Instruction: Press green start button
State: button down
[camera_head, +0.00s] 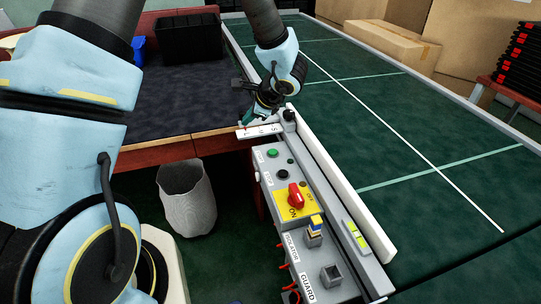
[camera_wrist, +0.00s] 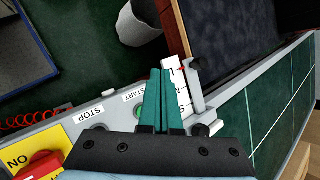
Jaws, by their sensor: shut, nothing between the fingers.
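The green start button (camera_head: 272,153) is near the far end of the grey control panel (camera_head: 262,180). My gripper (camera_head: 246,119) is beyond the panel's far end, near a white lettered plate (camera_head: 262,131), apart from the button. In the wrist view, my gripper (camera_wrist: 160,72) has its two teal fingers together, with nothing between them. The START label (camera_wrist: 133,103) shows just left of the fingers. The fingers cover most of the area beside that label, so I cannot clearly make out the button there.
A black stop button (camera_head: 283,173) is beside the green one. Nearer are a red rotary switch (camera_head: 295,196) on a yellow plate and a key switch (camera_head: 314,230). A white rail (camera_head: 340,190) runs along the green conveyor (camera_head: 400,130). A bin (camera_head: 187,198) stands on the floor.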

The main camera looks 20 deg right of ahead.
jog(key=d+f+m+t+h, duration=0.1)
jog(key=d+f+m+h, duration=0.1)
jog(key=d, duration=0.6)
jog(key=shift+s+d+f+m+t, duration=0.2)
jog(key=shift+s+m+t, duration=0.25)
jog(key=shift+m, duration=0.15)
jog(key=shift+b, duration=0.35)
jog(key=b, duration=0.5)
send_over(275, 153)
notch_tip(275, 153, down, 8)
jog(key=shift+s+r, duration=0.1)
jog(key=shift+f+b, duration=0.35)
jog(key=shift+f, duration=0.1)
jog(key=shift+f+b, duration=0.25)
jog(key=shift+b, duration=0.15)
jog(key=shift+f+b, duration=0.2)
jog(key=shift+b, duration=0.2)
